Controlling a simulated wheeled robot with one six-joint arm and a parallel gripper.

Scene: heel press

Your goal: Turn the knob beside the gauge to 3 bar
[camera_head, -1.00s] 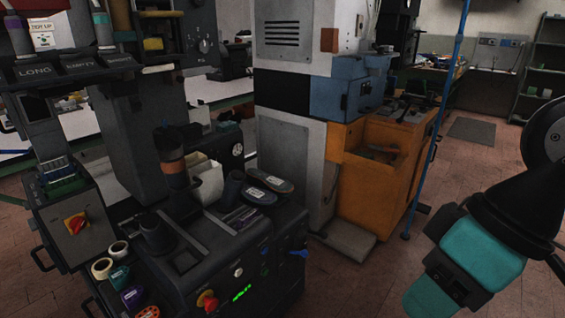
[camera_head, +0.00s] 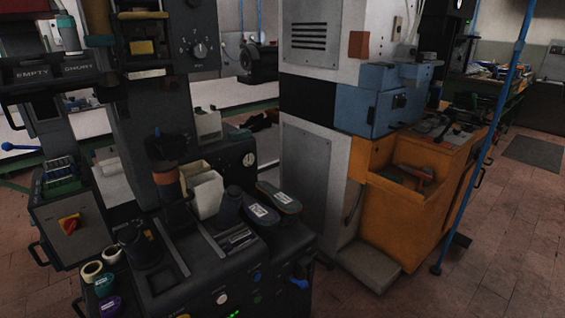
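A dark knob with a pale scale (camera_head: 200,50) is on the upper grey housing, well above the gauge. The press's front panel also has a white round fitting (camera_head: 222,298) and a blue button (camera_head: 257,277). My gripper is not in view.
Two shoe soles (camera_head: 278,197) lie on the press top near a white bin (camera_head: 203,190). An orange cabinet (camera_head: 400,235) and a blue pole (camera_head: 487,150) stand to the right. Tape rolls (camera_head: 103,265) sit at the lower left. Floor is clear at the lower right.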

